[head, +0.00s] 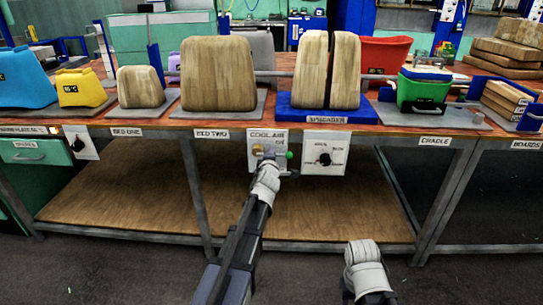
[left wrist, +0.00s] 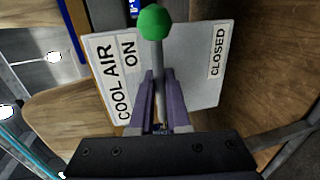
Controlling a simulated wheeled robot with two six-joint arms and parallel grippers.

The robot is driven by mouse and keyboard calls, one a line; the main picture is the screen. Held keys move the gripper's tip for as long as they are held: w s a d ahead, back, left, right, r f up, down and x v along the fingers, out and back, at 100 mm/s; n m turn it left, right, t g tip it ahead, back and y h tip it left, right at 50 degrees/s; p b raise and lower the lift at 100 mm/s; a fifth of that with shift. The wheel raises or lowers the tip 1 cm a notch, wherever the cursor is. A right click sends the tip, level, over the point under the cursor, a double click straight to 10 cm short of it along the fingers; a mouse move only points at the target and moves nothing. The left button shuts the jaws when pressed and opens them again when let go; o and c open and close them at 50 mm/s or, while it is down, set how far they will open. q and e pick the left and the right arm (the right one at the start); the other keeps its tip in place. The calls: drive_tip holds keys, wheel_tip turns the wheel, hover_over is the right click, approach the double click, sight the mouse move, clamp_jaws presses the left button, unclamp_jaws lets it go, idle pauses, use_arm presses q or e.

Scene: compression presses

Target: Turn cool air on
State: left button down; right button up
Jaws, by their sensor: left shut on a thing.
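The cool air panel (head: 256,137) is a white plate on the front of the workbench. In the left wrist view the plate (left wrist: 200,75) appears turned sideways, with COOL AIR and ON on its left and CLOSED on its right. A grey lever with a green ball knob (head: 289,155) points right in the head view; the knob (left wrist: 155,22) is also at the top of the wrist view. My left gripper (head: 271,154) is shut on the lever's shaft, below the knob in the wrist view, where its fingers (left wrist: 158,78) flank the shaft. My right gripper's fingers are not visible.
Another white panel with a black dial (head: 325,158) is just right of the lever. Presses with wooden blocks (head: 218,74) stand on the bench (head: 235,119) above. A wooden lower shelf (head: 120,205) is empty. My right arm is low, at bottom right.

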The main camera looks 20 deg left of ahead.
use_arm(q)
drive_tip(key=c, duration=0.9)
unclamp_jaws()
drive_tip(key=shift+s, duration=0.1)
drive_tip(key=p+v, duration=0.1)
drive_tip(key=v, duration=0.6)
drive_tip(key=shift+s, duration=0.3)
drive_tip(key=shift+d, duration=0.15)
